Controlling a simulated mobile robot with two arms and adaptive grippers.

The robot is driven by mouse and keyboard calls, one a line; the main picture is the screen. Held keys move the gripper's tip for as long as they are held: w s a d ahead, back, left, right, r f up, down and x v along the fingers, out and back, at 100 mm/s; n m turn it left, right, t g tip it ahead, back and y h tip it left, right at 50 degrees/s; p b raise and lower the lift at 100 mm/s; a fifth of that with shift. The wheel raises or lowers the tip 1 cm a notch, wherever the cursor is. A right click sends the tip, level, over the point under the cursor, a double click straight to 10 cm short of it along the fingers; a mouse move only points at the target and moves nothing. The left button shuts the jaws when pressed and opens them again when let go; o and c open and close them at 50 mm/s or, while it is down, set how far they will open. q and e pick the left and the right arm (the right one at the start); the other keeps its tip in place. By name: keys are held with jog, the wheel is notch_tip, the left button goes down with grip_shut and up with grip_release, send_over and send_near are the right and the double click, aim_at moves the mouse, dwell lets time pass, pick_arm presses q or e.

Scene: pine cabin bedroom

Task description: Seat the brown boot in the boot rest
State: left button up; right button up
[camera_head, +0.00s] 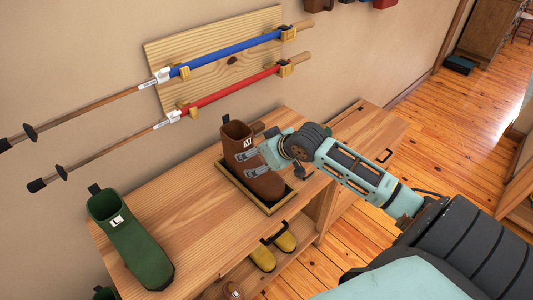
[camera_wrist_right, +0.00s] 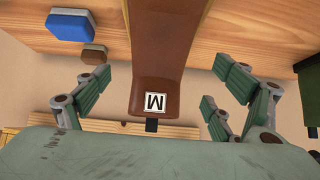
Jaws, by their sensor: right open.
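The brown boot (camera_head: 268,186), with a white M tag on its shaft, stands upright within the outline of the boot rest, a shallow framed tray (camera_head: 238,191) on the wooden bench. Its toe points toward the front right; whether its sole lies flat in the rest is hidden. My right gripper (camera_head: 247,162) is at the boot's shaft from the right, fingers open. In the right wrist view the boot (camera_wrist_right: 158,70) lies between the spread fingers (camera_wrist_right: 150,100), with a gap on both sides. My left gripper is not in view.
A green boot (camera_head: 135,245) marked L stands on the bench's left. Blue (camera_head: 230,48) and red (camera_head: 235,88) poles hang on the wall board behind. A blue block (camera_wrist_right: 69,26) shows in the wrist view. The bench between the boots is clear.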

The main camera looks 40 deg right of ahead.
jog(key=v, duration=0.5)
dwell(0.4)
